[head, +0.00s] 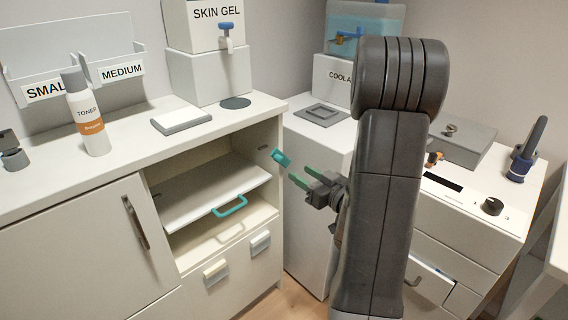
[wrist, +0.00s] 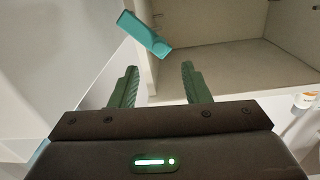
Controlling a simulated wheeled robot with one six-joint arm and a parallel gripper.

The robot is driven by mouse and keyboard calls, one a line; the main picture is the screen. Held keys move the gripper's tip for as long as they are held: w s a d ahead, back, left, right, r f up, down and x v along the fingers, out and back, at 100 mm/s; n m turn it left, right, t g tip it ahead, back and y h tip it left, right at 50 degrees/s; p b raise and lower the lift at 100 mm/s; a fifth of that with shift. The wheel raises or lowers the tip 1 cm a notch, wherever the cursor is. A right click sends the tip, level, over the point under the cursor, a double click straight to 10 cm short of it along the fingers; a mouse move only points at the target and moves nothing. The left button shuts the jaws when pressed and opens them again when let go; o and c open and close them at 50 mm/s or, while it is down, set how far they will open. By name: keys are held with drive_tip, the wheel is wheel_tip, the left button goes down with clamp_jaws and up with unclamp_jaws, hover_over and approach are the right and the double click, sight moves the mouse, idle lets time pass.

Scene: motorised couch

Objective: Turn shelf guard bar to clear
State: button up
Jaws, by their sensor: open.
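The shelf guard bar (head: 281,157) is a short teal bar at the right edge of the cabinet opening, and it sits tilted. In the wrist view the guard bar (wrist: 145,34) lies slanted just beyond the fingertips. My gripper (head: 301,174) has green fingers and is open and empty, just to the right of and below the bar in the head view. The wrist view shows both fingers (wrist: 159,70) apart, with a gap to the bar. The white shelf (head: 190,197) with a teal handle (head: 230,206) is inside the opening. The bar's pivot is not clear.
The cabinet (head: 80,250) has a closed door on the left and small drawers below the opening. A toner bottle (head: 87,118) and a skin gel dispenser (head: 207,55) stand on top. A drawer unit (head: 470,215) is on the right behind my arm.

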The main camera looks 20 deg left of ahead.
sight(282, 161)
drive_tip(key=b+x, duration=0.1)
drive_tip(key=x, duration=0.7)
drive_tip(key=shift+w+a, duration=0.1)
drive_tip(key=shift+a, duration=0.2)
drive_tip(key=shift+c, duration=0.2)
clamp_jaws()
